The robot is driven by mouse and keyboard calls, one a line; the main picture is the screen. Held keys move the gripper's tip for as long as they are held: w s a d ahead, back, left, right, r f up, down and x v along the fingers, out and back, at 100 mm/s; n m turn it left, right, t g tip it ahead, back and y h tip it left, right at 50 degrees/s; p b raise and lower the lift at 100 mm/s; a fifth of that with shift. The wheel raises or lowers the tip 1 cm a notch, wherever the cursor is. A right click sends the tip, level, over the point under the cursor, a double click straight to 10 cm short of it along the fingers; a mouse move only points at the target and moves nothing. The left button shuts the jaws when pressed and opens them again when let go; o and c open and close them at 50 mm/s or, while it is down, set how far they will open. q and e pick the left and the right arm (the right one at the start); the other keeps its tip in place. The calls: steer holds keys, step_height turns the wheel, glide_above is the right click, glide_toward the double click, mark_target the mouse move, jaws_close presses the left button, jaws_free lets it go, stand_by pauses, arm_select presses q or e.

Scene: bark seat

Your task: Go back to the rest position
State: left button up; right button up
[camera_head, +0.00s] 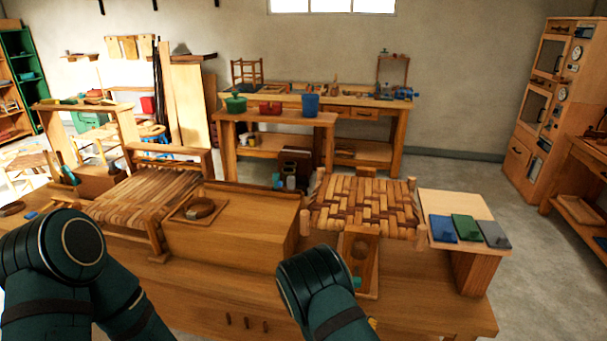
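Neither of my grippers shows in the head view. Only dark green links of my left arm are visible at the lower left, and a dark link of my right arm at the bottom middle. Whether either gripper holds anything is hidden. On the bench (205,290) in front of me, a woven bark seat (365,203) with short wooden posts stands right of the middle. A second woven seat (150,195) with a wooden frame stands on the left.
A coiled strip (200,209) lies in a tray between the seats. Blue (442,229), green (467,228) and grey (494,234) blocks lie on a stand at the right. Another worktable (275,118) holds coloured containers behind. Open floor lies at the right.

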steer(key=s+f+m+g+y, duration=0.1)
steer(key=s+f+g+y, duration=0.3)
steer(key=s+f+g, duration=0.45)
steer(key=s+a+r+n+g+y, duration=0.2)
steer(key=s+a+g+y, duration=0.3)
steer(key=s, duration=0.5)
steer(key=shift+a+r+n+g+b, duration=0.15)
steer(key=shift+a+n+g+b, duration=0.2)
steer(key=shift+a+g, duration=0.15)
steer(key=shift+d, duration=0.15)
